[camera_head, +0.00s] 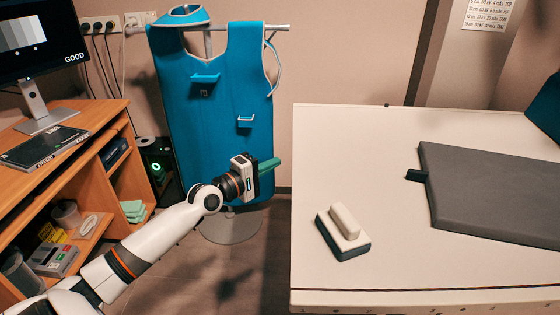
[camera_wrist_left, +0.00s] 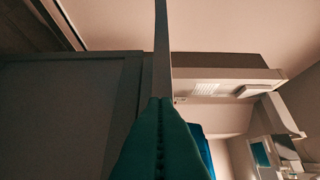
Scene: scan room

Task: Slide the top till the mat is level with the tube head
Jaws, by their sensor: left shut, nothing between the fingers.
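The white table top (camera_head: 340,130) fills the right half of the head view. The grey mat (camera_head: 490,195) lies on it at the right, with a small dark tab on its left edge; its right part runs out of view. My left gripper (camera_head: 270,164) is left of the table top, apart from it, in front of the blue apron. Its green fingers are shut and empty; they also show in the left wrist view (camera_wrist_left: 160,105). My right gripper is not in view. I cannot identify the tube head for certain in either view.
A white block with a dark base (camera_head: 343,231) sits on the table top near its left front. The blue apron (camera_head: 210,110) hangs on a stand behind my left gripper. A wooden desk (camera_head: 110,130) with a monitor (camera_head: 40,40) stands at left. Floor shows between desk and table.

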